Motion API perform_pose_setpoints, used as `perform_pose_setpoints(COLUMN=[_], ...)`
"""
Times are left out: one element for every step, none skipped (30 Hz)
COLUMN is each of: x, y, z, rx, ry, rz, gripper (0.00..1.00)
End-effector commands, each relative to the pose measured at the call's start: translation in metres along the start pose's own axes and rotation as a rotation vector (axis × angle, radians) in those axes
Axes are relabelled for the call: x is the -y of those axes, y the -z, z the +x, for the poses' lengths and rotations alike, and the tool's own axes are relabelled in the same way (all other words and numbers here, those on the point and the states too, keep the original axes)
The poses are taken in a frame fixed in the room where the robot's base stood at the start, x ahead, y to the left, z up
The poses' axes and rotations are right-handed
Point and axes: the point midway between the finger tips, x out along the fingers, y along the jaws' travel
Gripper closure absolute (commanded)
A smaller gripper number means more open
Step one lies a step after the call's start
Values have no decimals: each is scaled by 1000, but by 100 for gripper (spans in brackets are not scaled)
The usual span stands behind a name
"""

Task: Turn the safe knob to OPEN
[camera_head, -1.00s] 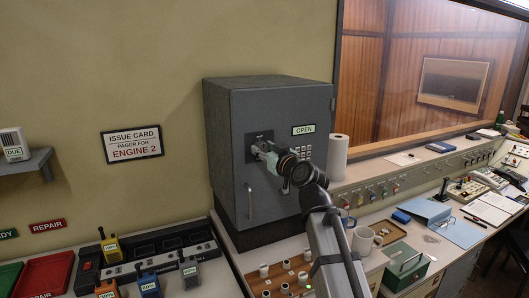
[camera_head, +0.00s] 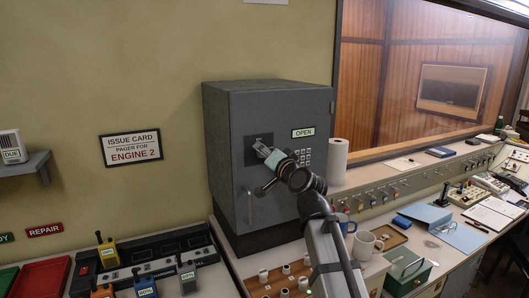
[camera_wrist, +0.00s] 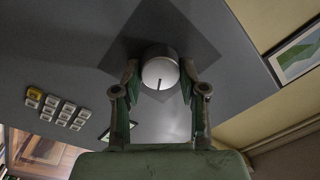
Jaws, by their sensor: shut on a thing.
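The grey safe (camera_head: 226,150) stands on the console against the wall. An OPEN label (camera_head: 303,132) is on its door, right of a dark square plate (camera_head: 251,155). In the wrist view the round pale knob (camera_wrist: 160,68) sits on that plate between my fingers, with a dark mark pointing toward the bottom of the picture. My gripper (camera_head: 261,150) is at the plate, its wrist tilted down to the right. In the wrist view my gripper (camera_wrist: 160,76) is shut on the knob from both sides. The gripper hides the knob in the head view. The door looks closed.
A keypad (camera_head: 305,157) and a vertical handle (camera_head: 250,207) are on the safe door. A paper roll (camera_head: 337,162) stands right of the safe, with mugs (camera_head: 366,243) in front. Radios in chargers (camera_head: 108,252) are at the lower left.

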Motion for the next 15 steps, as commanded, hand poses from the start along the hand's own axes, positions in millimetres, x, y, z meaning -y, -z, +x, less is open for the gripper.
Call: perform_pose_setpoints(x=[2, 2, 2, 2, 2, 2, 2, 1, 1, 1, 1, 1, 1, 1, 1], y=[2, 2, 2, 2, 2, 2, 2, 2, 2, 2, 2, 2, 2, 2, 2], z=[0, 0, 0, 0, 0, 0, 0, 0, 0, 0, 0, 0, 0, 0, 0], rx=[-4, -6, -8, -10, -12, -14, -15, -16, -18, -19, -21, -23, -25, -26, -27], ry=[0, 0, -1, -1, -1, -2, -2, -3, -3, -3, -3, -4, -4, -4, -4], rz=[43, 72, 109, 138, 166, 202, 229, 255, 288, 312, 335, 364, 386, 405, 430], gripper=[93, 93, 93, 93, 93, 93, 93, 93, 93, 93, 93, 93, 93, 93, 93])
